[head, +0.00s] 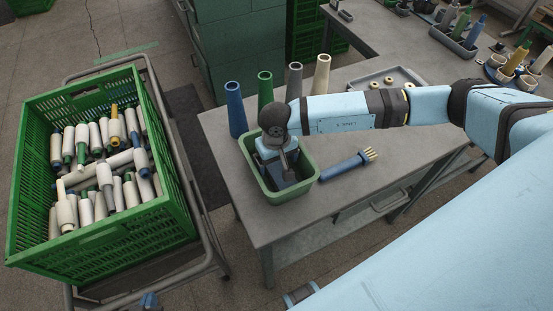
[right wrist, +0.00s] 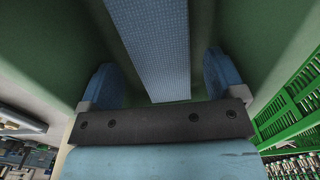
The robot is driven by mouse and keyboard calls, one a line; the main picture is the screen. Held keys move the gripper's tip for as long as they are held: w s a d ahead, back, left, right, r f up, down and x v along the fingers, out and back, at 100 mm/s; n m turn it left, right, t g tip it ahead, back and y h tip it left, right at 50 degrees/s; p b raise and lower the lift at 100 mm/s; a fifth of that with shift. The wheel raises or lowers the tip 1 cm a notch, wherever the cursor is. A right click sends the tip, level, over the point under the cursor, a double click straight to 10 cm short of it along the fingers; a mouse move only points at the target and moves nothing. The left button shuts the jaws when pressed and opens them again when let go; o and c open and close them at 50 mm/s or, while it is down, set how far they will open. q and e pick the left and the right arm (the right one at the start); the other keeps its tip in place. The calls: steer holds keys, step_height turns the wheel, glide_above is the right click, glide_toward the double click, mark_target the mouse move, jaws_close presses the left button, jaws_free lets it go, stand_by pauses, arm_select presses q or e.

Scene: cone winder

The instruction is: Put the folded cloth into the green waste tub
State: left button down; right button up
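The green waste tub (head: 272,198) stands on the grey table, near its left front edge. My right gripper (head: 287,172) reaches down into the tub from above. In the right wrist view its two blue fingers are spread apart. The folded cloth (right wrist: 152,45), blue with a fine check, shows as a long strip between and beyond the fingers, with a gap to the right finger. Green tub walls surround it. In the head view my wrist hides most of the tub's inside. A small blue part of my left gripper (head: 150,300) shows at the bottom edge; its fingers are not clear.
Blue, green, grey and cream cones (head: 235,108) stand behind the tub. A blue brush (head: 343,167) lies right of it, and a grey tray (head: 375,84) with rings lies further back. A green crate (head: 105,242) of bobbins sits on a trolley at the left.

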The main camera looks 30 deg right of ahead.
mark_target(276, 164)
steer(key=shift+r, duration=0.2)
steer(key=shift+r+p, duration=0.8)
steer(key=shift+p, duration=0.2)
step_height(276, 164, up, 11)
steer(key=b, duration=0.2)
steer(key=shift+r, duration=0.1)
